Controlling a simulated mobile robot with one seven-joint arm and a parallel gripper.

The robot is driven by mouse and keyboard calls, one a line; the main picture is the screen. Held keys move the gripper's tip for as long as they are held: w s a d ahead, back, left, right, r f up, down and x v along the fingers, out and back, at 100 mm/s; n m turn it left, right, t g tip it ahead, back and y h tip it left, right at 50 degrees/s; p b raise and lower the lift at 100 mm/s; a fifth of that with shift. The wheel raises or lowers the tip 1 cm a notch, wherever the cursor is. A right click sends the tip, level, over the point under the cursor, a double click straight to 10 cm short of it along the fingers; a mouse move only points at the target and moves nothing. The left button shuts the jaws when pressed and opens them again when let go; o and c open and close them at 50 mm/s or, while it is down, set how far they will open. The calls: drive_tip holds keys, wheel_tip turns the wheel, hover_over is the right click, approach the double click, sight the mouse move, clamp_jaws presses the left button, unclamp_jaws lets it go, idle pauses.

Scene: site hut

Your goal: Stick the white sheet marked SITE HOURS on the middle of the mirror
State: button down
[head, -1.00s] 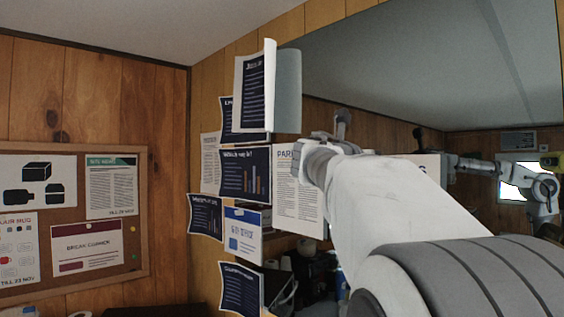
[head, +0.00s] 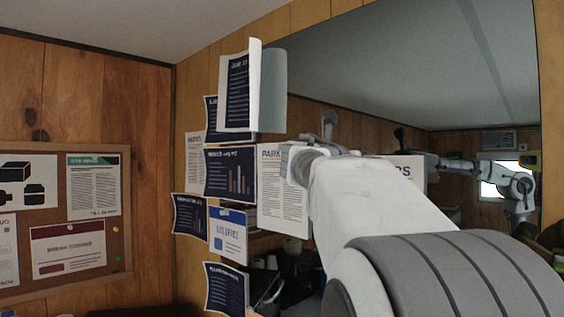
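The white sheet (head: 412,171) stands in front of the mirror, partly hidden behind my pale arm. Only its right part shows, with the letters "RS" facing me. The mirror (head: 400,80) is large and fills the right half of the head view. I cannot tell whether the sheet touches the glass. My gripper is hidden behind my own arm and the sheet, so its fingers and its hold do not show. My arm's reflection (head: 485,165) reaches left in the glass to behind the sheet.
Several dark and white notices, such as one marked PARK (head: 283,195), cluster at the mirror's left edge. An upper sheet (head: 238,90) curls outward there. A corkboard (head: 122,215) hangs on the left wooden wall. The upper mirror is bare.

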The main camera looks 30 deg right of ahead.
drive_tip(key=shift+d, duration=0.3)
idle(1.6)
drive_tip(key=c, duration=0.6)
unclamp_jaws()
